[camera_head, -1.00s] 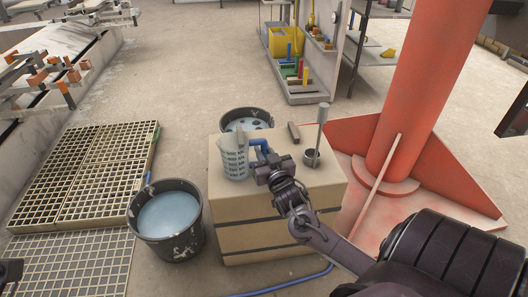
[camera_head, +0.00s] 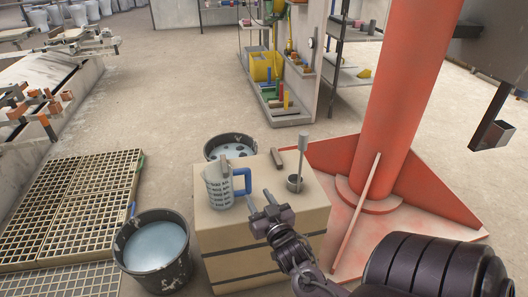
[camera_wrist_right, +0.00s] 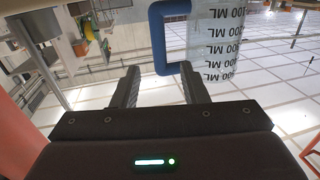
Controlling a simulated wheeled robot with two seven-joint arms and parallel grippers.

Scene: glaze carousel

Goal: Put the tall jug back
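The tall jug (camera_head: 217,189) is a clear measuring jug with dark marks and a blue handle (camera_head: 242,181). It stands upright on the left part of the tan block's top (camera_head: 290,212). The handle points right. My right gripper (camera_head: 260,202) is open and empty, just in front of the handle and apart from it. In the right wrist view the jug (camera_wrist_right: 212,40) appears upside down with its handle (camera_wrist_right: 160,40) beyond the spread fingertips (camera_wrist_right: 160,75). My left gripper is not in view.
A small metal cup (camera_head: 293,184) with an upright grey-handled tool and a short bar (camera_head: 277,158) stand on the block. Buckets of pale liquid stand left (camera_head: 156,250) and behind (camera_head: 230,147). A red column (camera_head: 405,90) rises at the right.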

